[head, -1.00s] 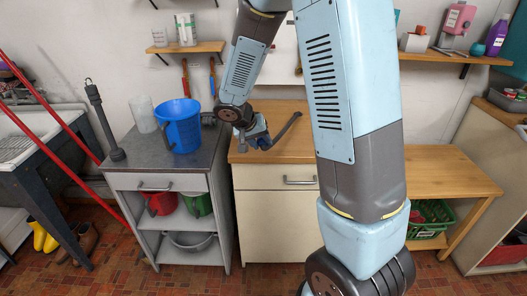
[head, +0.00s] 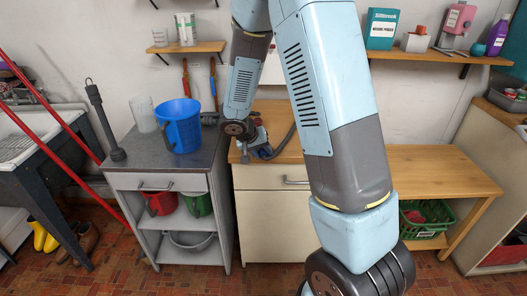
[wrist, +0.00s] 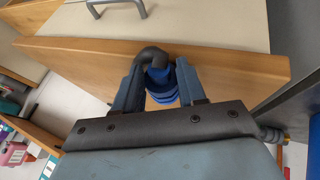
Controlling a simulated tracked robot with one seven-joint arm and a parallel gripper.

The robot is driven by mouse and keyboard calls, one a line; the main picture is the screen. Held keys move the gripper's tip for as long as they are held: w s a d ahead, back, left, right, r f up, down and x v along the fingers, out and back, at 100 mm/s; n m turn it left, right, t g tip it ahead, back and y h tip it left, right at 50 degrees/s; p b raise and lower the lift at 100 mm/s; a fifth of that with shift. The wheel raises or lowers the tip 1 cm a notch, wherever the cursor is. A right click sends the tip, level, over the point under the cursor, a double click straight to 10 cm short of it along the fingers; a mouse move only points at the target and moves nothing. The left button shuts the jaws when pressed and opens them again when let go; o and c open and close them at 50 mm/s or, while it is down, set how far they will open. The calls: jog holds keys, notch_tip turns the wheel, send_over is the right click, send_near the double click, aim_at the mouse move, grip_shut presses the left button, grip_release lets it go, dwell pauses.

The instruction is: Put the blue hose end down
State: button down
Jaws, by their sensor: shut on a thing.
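The blue hose end (wrist: 160,88) sits between the two blue-grey fingers of my gripper (wrist: 157,72) in the wrist view. My gripper is shut on it. A dark grey hose (wrist: 150,54) bends out from it. In the head view, my gripper (head: 258,150) is low at the wooden worktop (head: 272,112), near its front left part. The grey hose (head: 285,142) curves from my gripper up to the right, partly behind my arm. I cannot tell whether the hose end touches the worktop.
A blue bucket (head: 180,128) and a clear container (head: 142,115) stand on the grey counter to the left. A white drawer (head: 270,178) is below the worktop. A lower wooden bench (head: 440,172) to the right has a clear top.

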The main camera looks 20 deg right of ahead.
jog(key=c, duration=0.9)
grip_release()
jog(key=shift+f, duration=0.1)
